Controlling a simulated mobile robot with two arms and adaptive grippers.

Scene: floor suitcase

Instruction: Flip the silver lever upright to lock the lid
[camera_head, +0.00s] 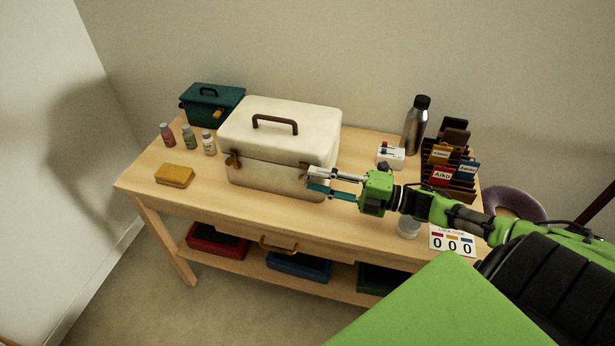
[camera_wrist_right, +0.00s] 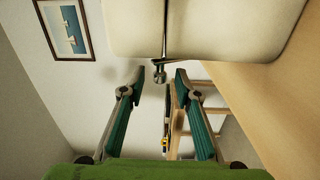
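The cream case (camera_head: 278,145) with a brown top handle stands on the wooden table with its lid down. A brown latch (camera_head: 234,160) shows at the left of its front. My right gripper (camera_head: 313,181) is at the case's front right corner, with its fingers apart. In the right wrist view, a small silver lever (camera_wrist_right: 160,73) sticks out from the case's seam (camera_wrist_right: 166,30). It lies between the open fingertips (camera_wrist_right: 159,77), with a gap on both sides. In the head view the fingers cover that spot. My left gripper is not in view.
Several small bottles (camera_head: 189,138) and a yellow block (camera_head: 174,175) are left of the case. A teal box (camera_head: 212,104) stands behind. A steel bottle (camera_head: 416,126), white box (camera_head: 391,155), card rack (camera_head: 450,165) and number card (camera_head: 452,241) are right. The table front is mostly clear.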

